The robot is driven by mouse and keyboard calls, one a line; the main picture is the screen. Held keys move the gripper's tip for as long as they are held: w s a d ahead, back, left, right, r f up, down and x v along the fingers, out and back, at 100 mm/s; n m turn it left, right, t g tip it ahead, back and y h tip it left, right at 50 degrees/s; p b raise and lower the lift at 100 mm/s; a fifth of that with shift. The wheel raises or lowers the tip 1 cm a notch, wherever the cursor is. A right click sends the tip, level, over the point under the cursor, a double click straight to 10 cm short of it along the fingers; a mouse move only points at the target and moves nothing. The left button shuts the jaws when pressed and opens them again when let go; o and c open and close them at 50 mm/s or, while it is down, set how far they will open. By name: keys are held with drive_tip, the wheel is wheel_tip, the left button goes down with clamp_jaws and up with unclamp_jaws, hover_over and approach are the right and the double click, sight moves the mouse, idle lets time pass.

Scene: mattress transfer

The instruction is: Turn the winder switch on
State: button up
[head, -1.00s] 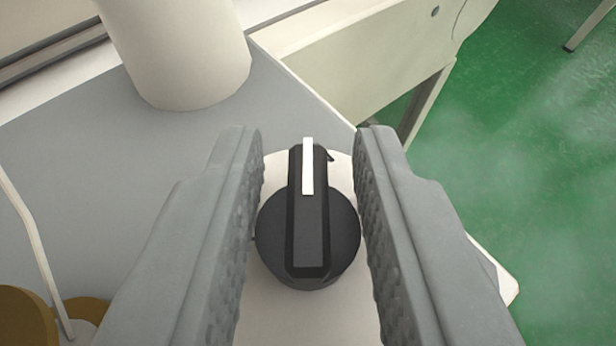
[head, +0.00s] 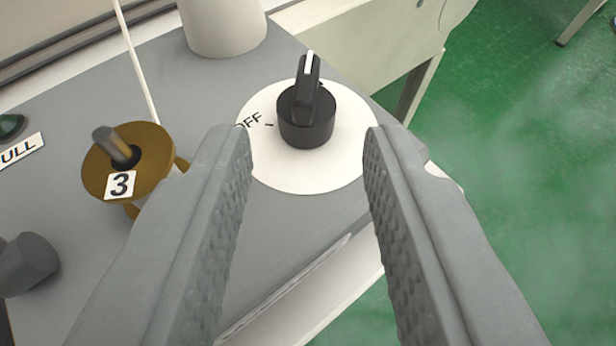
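The winder switch (head: 306,112) is a black rotary knob with a raised grip bar and a white pointer line. It sits on a round white plate (head: 310,178) on a grey panel. The pointer faces the far side, away from the "OFF" lettering on the plate's left. My gripper (head: 307,135) is open and empty. Its two grey padded fingers are apart, nearer to me than the knob, with their tips to the left and right of the plate. Neither finger touches the knob.
A brass-coloured spool marked 3 (head: 125,165) with a peg stands left of my left finger. A dark knob (head: 28,262) is at the lower left. A white cylinder (head: 222,25) stands behind the plate. Green floor (head: 530,170) lies right of the panel edge.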

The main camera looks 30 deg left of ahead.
drive_tip(key=v, duration=0.9)
drive_tip(key=shift+s+d, duration=0.2)
drive_tip(key=shift+s, duration=0.15)
drive_tip(key=shift+s+r, duration=0.1)
drive_tip(key=s+d+r+m+t+h, duration=0.2)
drive_tip(key=s+d, duration=0.3)
drive_tip(key=s, duration=0.6)
drive_tip(key=s+d+r+m+t+h, duration=0.2)
drive_tip(key=s+d+r, duration=0.2)
drive_tip(key=s, duration=0.8)
drive_tip(key=s+d+r+m+t+h, duration=0.2)
drive_tip(key=s+d, duration=0.5)
drive_tip(key=s, duration=0.4)
wheel_tip(320, 180, up, 2)
drive_tip(key=shift+s+r+h, duration=0.1)
drive_tip(key=shift+s+h, duration=0.25)
drive_tip(key=shift+h, duration=0.25)
